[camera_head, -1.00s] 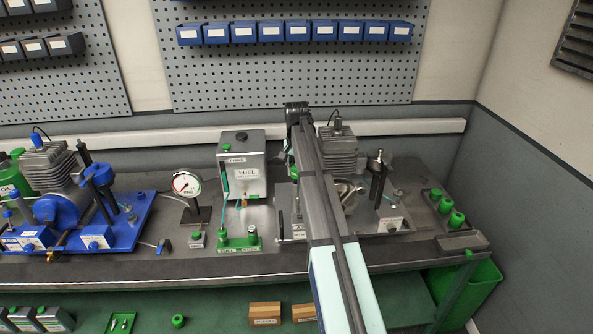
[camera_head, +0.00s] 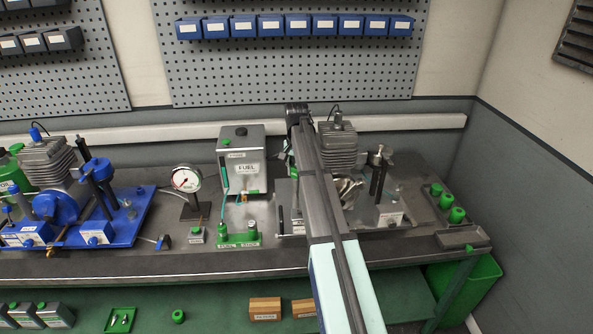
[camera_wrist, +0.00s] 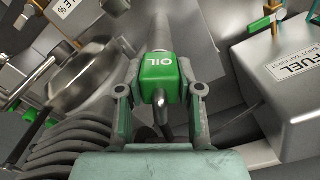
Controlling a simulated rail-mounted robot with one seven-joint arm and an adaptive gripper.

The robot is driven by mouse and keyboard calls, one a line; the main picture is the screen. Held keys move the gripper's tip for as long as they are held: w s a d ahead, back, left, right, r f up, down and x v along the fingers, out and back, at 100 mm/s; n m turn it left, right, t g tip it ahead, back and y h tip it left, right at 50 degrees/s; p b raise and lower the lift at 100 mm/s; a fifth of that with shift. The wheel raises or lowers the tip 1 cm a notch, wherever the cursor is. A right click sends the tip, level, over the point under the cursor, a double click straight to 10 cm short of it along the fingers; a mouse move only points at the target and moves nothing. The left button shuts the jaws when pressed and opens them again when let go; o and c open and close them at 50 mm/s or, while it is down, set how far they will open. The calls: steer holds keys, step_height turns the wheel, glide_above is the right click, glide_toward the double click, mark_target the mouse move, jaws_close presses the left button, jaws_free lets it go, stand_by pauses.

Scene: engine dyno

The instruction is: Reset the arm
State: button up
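My gripper (camera_wrist: 160,75) shows in the wrist view, with one finger on each side of a green block labelled OIL (camera_wrist: 160,84). The fingertips appear to press on the block's sides. A bent metal piece shows below the block, and a grey cylinder (camera_wrist: 164,26) rises behind it. In the head view my arm reaches over the bench beside the right-hand grey engine (camera_head: 337,148), and it hides the gripper and the OIL block.
The silver fuel tank (camera_head: 242,148) stands left of my arm; it also shows in the wrist view (camera_wrist: 300,85). A dial gauge (camera_head: 186,179) and blue engine rig (camera_head: 60,210) stand further left. Several green cups (camera_head: 446,204) and a small tray (camera_head: 462,237) lie at right.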

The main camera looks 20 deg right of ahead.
steer(key=o, duration=0.8)
steer(key=shift+o, duration=0.2)
steer(key=shift+r+p, duration=1.9)
steer(key=shift+r, duration=1.6)
